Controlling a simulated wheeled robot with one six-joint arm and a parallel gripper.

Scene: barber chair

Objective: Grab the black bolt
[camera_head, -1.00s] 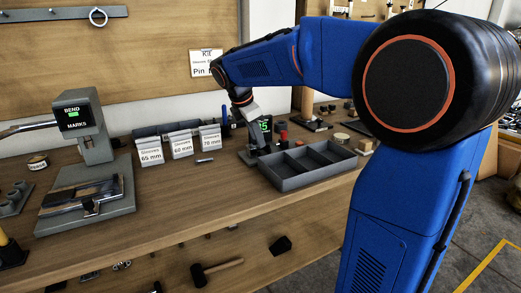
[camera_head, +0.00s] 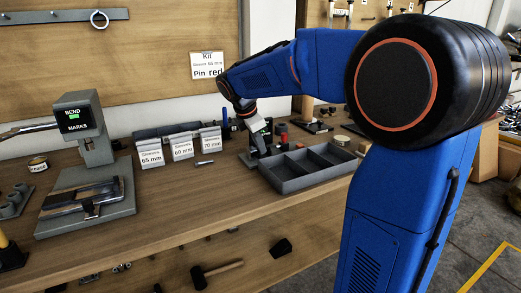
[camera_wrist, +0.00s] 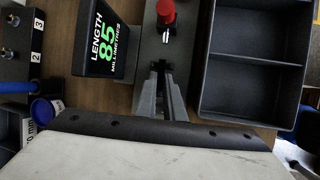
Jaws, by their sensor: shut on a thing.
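In the wrist view, my gripper (camera_wrist: 161,78) has its two grey fingers close together. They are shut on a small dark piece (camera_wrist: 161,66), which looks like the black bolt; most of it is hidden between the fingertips. It is over a grey fixture (camera_wrist: 150,45), just below a red-topped pin (camera_wrist: 166,14) standing there. In the head view, my gripper (camera_head: 262,148) is at the left back corner of the divided tray, and the bolt is too small to make out.
A length display (camera_wrist: 97,42) reading 85 stands left of the fingers. The dark divided tray (camera_wrist: 253,62) is close on the right. Sleeve bins (camera_head: 180,148) stand to the left.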

